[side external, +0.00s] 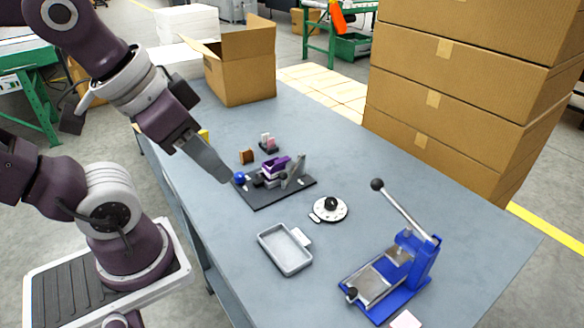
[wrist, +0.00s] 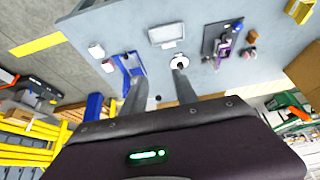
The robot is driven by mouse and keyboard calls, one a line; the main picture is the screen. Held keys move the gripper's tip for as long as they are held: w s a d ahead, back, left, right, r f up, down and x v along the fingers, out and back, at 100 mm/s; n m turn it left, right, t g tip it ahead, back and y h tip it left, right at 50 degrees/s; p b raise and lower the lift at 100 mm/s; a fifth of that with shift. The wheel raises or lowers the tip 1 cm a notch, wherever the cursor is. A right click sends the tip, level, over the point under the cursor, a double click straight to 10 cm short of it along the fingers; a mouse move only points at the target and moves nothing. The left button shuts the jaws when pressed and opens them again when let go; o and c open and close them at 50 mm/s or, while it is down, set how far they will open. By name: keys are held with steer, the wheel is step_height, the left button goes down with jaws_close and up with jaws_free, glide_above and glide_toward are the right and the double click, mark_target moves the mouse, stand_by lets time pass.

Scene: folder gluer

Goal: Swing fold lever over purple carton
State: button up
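The purple carton (side external: 275,165) sits on a black-based fixture (side external: 268,195) with an upright grey plate on its right side. A blue ball knob (side external: 239,177) is at the fixture's left end; I cannot tell clearly how its lever lies. In the wrist view, the carton (wrist: 222,52) and blue knob (wrist: 238,27) are at the upper right. My gripper (side external: 226,180) appears beside the knob in the side view. The wrist view shows the gripper (wrist: 160,75) open, empty and pointing away from the fixture, with its fingers apart.
A blue press (side external: 405,265) with a long black-knobbed lever stands front right. A grey tray (side external: 285,250) and a round white dial (side external: 330,208) lie between. Small brown and pink blocks sit behind the fixture. An open cardboard box (side external: 240,75) stands at the back.

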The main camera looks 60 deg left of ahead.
steer(key=w+a+n+g, duration=0.2)
steer(key=w+n, duration=0.1)
steer(key=w, duration=0.5)
steer(key=n+g, duration=0.3)
steer(key=n, duration=0.5)
glide_above(283, 176)
steer(key=f, duration=1.7)
steer(key=shift+w+a+f, duration=0.15)
steer(key=shift+w+f, duration=0.05)
steer(key=shift+f, duration=0.05)
steer(key=shift+a+f+g, duration=0.3)
steer(key=shift+f, duration=0.35)
step_height(283, 176, down, 7)
steer(key=shift+r, duration=0.2)
jaws_close()
steer(key=shift+w, duration=0.1)
